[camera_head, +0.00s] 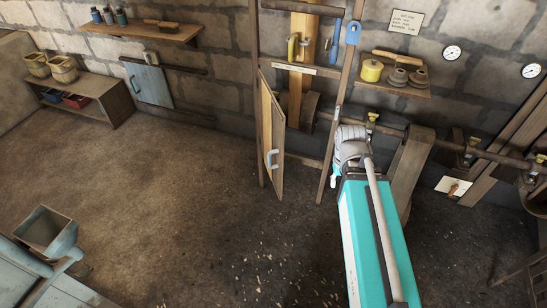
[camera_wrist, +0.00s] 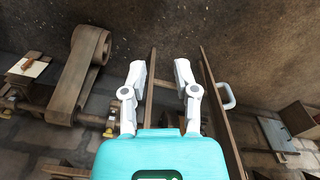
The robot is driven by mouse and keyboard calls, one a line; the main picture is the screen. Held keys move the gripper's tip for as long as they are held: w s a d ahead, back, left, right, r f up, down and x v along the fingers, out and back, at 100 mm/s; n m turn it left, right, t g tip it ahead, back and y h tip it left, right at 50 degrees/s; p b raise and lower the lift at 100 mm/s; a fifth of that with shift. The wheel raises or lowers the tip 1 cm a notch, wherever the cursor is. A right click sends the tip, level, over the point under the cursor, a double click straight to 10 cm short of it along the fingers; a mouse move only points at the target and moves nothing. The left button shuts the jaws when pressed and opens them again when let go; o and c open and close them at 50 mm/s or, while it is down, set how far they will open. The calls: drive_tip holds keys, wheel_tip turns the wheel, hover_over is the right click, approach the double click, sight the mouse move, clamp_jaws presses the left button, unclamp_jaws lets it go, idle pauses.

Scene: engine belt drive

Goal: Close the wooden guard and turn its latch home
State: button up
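The wooden guard (camera_head: 272,130) is a tall narrow door panel, swung open from the left post of the wooden frame (camera_head: 256,60). A grey handle (camera_head: 271,158) sits low on its face. In the wrist view the guard (camera_wrist: 221,115) shows nearly edge-on, right of the fingers, with its handle (camera_wrist: 229,96) beyond it. My gripper (camera_wrist: 160,72) is open and empty, its two white fingers apart, not visibly touching the guard. In the head view my arm hides the fingertips. A blue piece (camera_head: 353,32) on the right post may be the latch; I cannot tell its turn.
A wide belt (camera_head: 411,165) runs right of the frame, near a horizontal shaft (camera_head: 430,140). A shelf with a yellow pot (camera_head: 371,71) is above. The floor (camera_head: 190,200) left of the guard is clear. A grey bin (camera_head: 44,231) stands at lower left.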

drive_tip(key=w+a+f+n+b, duration=0.1)
drive_tip(key=w, duration=0.1)
drive_tip(key=w+a+f+n+h+b, duration=0.1)
drive_tip(key=w+a+f+n+b, duration=0.1)
drive_tip(key=w+a+f+n+h+b, duration=0.1)
drive_tip(key=w+f+b, duration=0.1)
drive_tip(key=shift+w+a+f+n, duration=0.2)
drive_tip(key=shift+a+n, duration=0.05)
drive_tip(key=shift+n, duration=0.15)
clamp_jaws()
drive_tip(key=w+a+f+n+t+h+b, duration=0.1)
drive_tip(key=w+a+f+n+h+b, duration=0.1)
drive_tip(key=a, duration=0.7)
drive_tip(key=w+a+f+n+t+h+b, duration=0.1)
drive_tip(key=w+a+f+n+h+b, duration=0.1)
drive_tip(key=w+a+f+n+b, duration=0.2)
drive_tip(key=w+a+f+n+t+h+b, duration=0.1)
drive_tip(key=w+a+f+n+b, duration=0.3)
drive_tip(key=a, duration=1)
drive_tip(key=w+n+h+b, duration=0.1)
drive_tip(key=w+n+b, duration=0.2)
drive_tip(key=n+b, duration=0.2)
drive_tip(key=shift+w+n, duration=0.4)
drive_tip(key=shift+n, duration=0.4)
drive_tip(key=shift+f, duration=0.1)
